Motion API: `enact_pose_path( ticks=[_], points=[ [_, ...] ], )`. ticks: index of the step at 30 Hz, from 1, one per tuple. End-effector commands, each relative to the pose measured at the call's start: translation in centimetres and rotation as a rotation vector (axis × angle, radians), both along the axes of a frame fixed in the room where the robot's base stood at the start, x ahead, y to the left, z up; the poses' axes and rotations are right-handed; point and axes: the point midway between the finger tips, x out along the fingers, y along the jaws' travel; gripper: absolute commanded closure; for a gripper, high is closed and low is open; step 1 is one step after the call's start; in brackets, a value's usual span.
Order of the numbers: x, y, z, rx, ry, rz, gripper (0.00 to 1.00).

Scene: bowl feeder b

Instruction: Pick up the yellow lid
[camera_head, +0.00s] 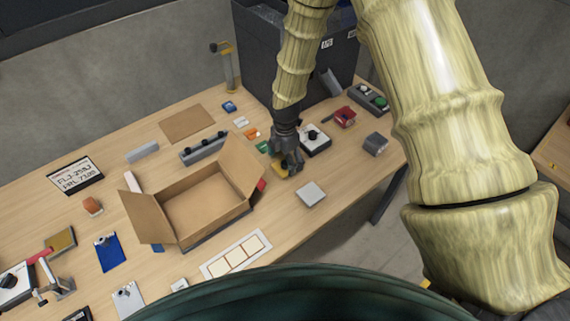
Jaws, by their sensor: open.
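The yellow lid (279,171) lies on the wooden table (330,205), to the right of the open cardboard box. Only part of it shows, because my gripper covers much of it. My gripper (287,168) is dark grey and points down right over the lid. Its fingers are open. I cannot tell whether they touch the lid.
An open cardboard box (163,217) stands left of my gripper. A light grey square (311,195) lies in front. A white device with a black knob (315,139) and a red item (344,117) are close behind on the right. A large dark bin (262,60) stands at the back.

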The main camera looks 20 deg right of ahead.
Motion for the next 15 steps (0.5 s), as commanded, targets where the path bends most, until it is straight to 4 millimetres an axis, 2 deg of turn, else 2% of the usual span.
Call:
enact_pose_path(
  ticks=[7,15],
  points=[
    [0.0,0.0,-1.9,0.0,0.001,0.0,0.12],
    [0.0,0.0,-2.3,0.0,0.0,0.0,0.12]
  ],
)
